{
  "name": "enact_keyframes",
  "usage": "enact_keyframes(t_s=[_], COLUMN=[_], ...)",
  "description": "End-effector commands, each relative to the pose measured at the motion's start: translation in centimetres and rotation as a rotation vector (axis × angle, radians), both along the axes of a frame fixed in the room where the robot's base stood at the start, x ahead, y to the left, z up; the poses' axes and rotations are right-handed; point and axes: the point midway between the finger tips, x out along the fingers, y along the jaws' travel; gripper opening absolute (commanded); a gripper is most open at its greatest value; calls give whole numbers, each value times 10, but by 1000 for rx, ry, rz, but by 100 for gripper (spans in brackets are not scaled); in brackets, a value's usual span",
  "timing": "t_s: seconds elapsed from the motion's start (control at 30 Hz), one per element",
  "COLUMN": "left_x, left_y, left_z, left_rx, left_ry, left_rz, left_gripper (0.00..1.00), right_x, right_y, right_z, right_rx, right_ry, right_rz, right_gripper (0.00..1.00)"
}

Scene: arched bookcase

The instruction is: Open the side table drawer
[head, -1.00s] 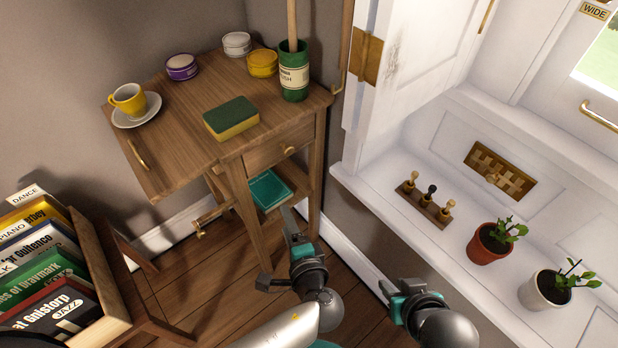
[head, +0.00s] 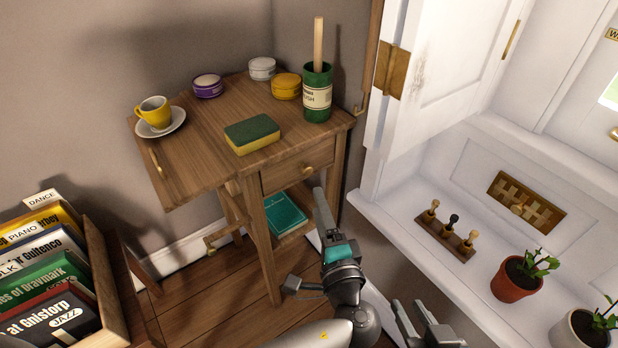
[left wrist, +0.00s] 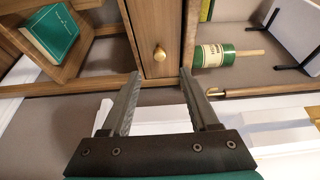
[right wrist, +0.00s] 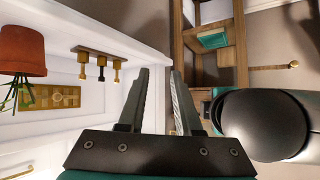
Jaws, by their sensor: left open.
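The wooden side table (head: 205,150) stands in the corner. Its drawer front (head: 283,177) looks shut, with a small round brass knob (head: 309,170). My left gripper (head: 320,196) is just below and in front of the knob in the head view. In the left wrist view my open left gripper (left wrist: 160,73) points at the drawer front (left wrist: 153,22), with the knob (left wrist: 160,53) between the finger lines, just beyond the tips. The fingers look empty and apart from the knob. My right gripper (right wrist: 160,72) is open and empty, low by the white ledge.
On the tabletop are a sponge (head: 252,134), green brush pot (head: 317,95), yellow cup (head: 153,110) and several tins. A teal book (head: 285,213) lies on the lower shelf. A white cabinet ledge (head: 400,225) with potted plants borders the right; a record crate (head: 105,290) stands left.

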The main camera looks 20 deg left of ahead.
Motion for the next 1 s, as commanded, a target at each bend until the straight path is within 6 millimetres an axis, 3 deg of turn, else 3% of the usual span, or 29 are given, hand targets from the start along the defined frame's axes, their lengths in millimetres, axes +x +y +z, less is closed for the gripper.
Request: enact_keyframes(t_s=[0.6,1.0], left_x=[55,79], left_y=[32,45], left_z=[-2,-1], left_rx=[2,2], left_ry=[0,2], left_rz=[0,1], left_gripper=[61,61], right_x=[3,-4], right_y=[33,43], right_z=[14,28], right_rx=[182,281], right_ry=[-304,-460], right_rz=[15,5], right_gripper=[33,33])
